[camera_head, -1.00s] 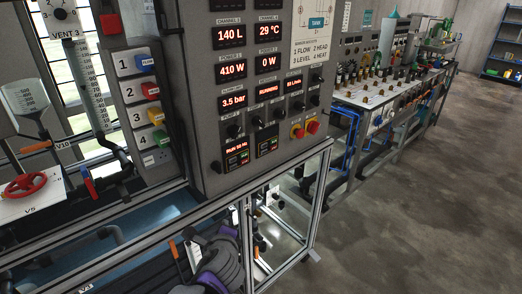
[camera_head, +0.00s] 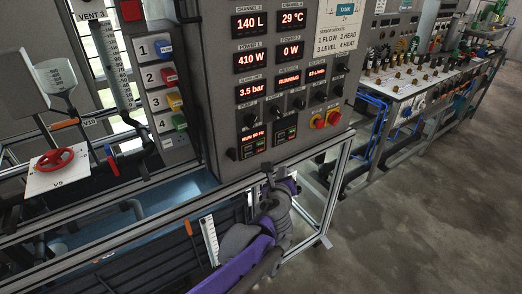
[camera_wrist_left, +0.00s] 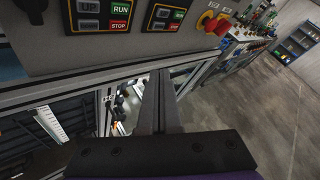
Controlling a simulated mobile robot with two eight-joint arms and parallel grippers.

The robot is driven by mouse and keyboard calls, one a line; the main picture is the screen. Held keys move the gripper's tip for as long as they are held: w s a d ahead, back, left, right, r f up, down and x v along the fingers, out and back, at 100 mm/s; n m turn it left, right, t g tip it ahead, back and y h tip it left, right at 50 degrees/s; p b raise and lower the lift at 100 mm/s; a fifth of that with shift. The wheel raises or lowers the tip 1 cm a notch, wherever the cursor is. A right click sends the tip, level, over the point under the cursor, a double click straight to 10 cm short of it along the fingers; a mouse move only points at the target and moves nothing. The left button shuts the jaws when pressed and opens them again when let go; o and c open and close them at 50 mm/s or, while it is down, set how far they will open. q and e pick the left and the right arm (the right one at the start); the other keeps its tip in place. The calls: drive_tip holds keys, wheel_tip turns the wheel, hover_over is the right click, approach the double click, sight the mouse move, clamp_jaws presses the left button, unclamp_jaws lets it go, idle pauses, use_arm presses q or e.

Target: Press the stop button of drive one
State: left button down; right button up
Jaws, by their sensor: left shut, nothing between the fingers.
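Two small drives sit low on the grey control panel. The left drive (camera_head: 253,141) has a lit red display reading about RUN 50 Hz; the right drive (camera_head: 286,129) is beside it. In the left wrist view, the left drive (camera_wrist_left: 99,14) shows green RUN, dark UP and a red STOP button (camera_wrist_left: 118,27). The right drive (camera_wrist_left: 165,15) shows similar keys, its STOP partly cut off. I cannot read which is labelled drive one. My left gripper (camera_head: 268,168) is shut and empty, just below the drives at the frame rail. Its fingers (camera_wrist_left: 160,78) point towards the panel's lower edge, apart from the keys. My right gripper is out of view.
A metal frame rail (camera_head: 225,193) runs below the panel. A red valve wheel (camera_head: 55,159) is at left. A bench (camera_head: 407,92) stands at right; the floor in front is clear.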

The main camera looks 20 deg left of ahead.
sight(260, 149)
use_arm(q)
drive_tip(key=w+a+b, duration=0.3)
drive_tip(key=w+a, duration=0.2)
drive_tip(key=a, duration=0.2)
drive_tip(key=shift+w, duration=0.2)
drive_tip(key=shift+d, duration=0.1)
drive_tip(key=shift+b, duration=0.3)
idle(1.6)
drive_tip(key=shift+w+a, duration=0.25)
drive_tip(key=shift+a, duration=0.1)
drive_tip(key=shift+w+a+b, duration=0.2)
drive_tip(key=shift+a+b, duration=0.1)
drive_tip(key=shift+b, duration=0.25)
idle(0.6)
drive_tip(key=shift+s+d+p, duration=0.45)
drive_tip(key=shift+d+p, duration=0.15)
drive_tip(key=shift+d, duration=0.05)
